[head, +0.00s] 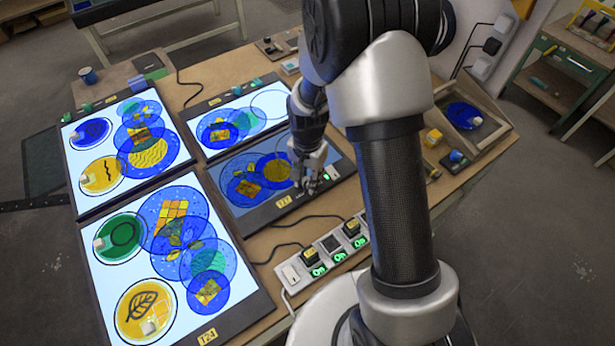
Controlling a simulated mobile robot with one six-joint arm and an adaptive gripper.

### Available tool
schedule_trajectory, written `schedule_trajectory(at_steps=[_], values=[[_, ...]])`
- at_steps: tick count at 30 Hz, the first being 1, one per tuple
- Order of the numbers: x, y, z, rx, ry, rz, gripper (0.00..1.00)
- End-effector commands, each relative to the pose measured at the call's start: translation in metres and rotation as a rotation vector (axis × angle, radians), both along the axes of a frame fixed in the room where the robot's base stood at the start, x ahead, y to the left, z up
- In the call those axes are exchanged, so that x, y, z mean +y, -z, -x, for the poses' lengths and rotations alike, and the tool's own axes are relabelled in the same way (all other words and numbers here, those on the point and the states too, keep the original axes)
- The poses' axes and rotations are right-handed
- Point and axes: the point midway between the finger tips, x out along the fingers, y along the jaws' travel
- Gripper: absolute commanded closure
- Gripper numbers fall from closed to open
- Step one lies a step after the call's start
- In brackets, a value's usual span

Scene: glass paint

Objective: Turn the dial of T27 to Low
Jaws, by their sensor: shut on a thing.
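The T27 light panel (237,212) lies on the bench, with its yellow T27 label (285,201) on the dark front frame. Its screen is dimmer and bluer than the other panels and carries overlapping blue and yellow glass discs. My gripper (311,187) points down at the right part of this frame, its fingers shut on the small dial there. The fingers cover most of the dial, so I cannot read its setting. A small green light (327,178) glows just right of the fingertips.
Brighter panels lie to the left, including the T24 panel (237,322), and one lies behind (196,118). A power strip (291,271) with lit green switches lies in front, with cables nearby. A wooden tray (497,112) with a blue disc stands right.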

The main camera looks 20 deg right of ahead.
Motion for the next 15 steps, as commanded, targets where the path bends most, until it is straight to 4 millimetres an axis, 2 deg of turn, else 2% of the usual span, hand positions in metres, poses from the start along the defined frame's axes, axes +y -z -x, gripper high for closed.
schedule_trajectory(at_steps=[4,5,13,15], values=[[0.0001,-0.0002,-0.0002,-0.001,0.001,-0.001,1.00],[0.0001,-0.0002,-0.0002,-0.001,0.001,-0.001,0.74],[0.0001,-0.0001,-0.0001,0.000,0.000,0.000,0.56],[0.0001,-0.0001,-0.0001,0.000,0.000,0.000,0.56]])
